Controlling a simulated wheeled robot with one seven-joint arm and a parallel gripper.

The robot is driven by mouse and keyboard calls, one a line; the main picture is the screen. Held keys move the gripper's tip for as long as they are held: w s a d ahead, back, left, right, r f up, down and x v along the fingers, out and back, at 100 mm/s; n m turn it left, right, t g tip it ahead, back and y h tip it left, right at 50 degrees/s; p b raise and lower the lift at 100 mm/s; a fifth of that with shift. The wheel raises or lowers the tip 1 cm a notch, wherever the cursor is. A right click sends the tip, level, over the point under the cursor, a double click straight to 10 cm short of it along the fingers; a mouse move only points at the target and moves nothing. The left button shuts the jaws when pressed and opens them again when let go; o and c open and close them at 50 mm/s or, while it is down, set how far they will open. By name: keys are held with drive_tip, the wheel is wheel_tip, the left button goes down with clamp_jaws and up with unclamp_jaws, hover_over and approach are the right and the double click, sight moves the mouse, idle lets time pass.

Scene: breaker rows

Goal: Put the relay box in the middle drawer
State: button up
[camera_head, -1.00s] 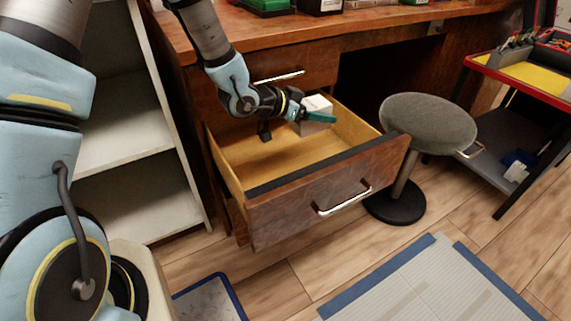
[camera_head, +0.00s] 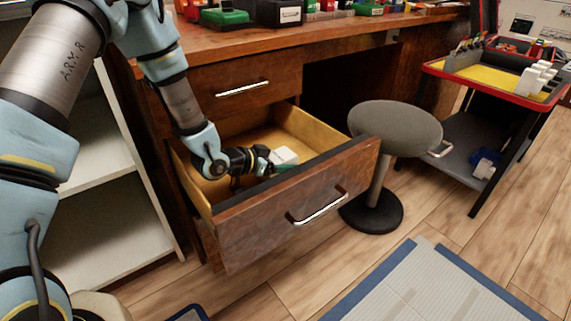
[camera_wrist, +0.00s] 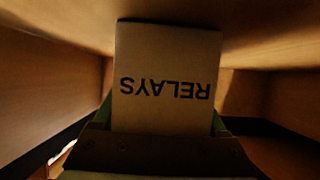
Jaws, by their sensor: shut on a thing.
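The relay box (camera_head: 284,156) is a small whitish box inside the open middle drawer (camera_head: 300,197). In the wrist view the box (camera_wrist: 165,70) shows the word RELAYS upside down and fills the space between my fingers. My gripper (camera_head: 276,163) is shut on the box, low inside the drawer. The drawer is pulled well out, with light wooden inner walls and a dark brown front with a metal handle (camera_head: 318,208). Whether the box touches the drawer floor cannot be told.
A closed drawer (camera_head: 241,88) sits above the open one, under the desk top (camera_head: 230,42). A grey round stool (camera_head: 395,128) stands close to the drawer's right side. A white shelf (camera_head: 105,165) is at left, and a red-edged cart (camera_head: 490,80) is at right.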

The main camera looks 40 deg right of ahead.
drive_tip(key=o, duration=1.5)
drive_tip(key=shift+r, duration=0.15)
drive_tip(key=p+v, duration=0.1)
drive_tip(key=v, duration=0.6)
drive_tip(key=shift+a+p, duration=0.25)
drive_tip(key=shift+p, duration=0.1)
drive_tip(key=shift+r, duration=0.1)
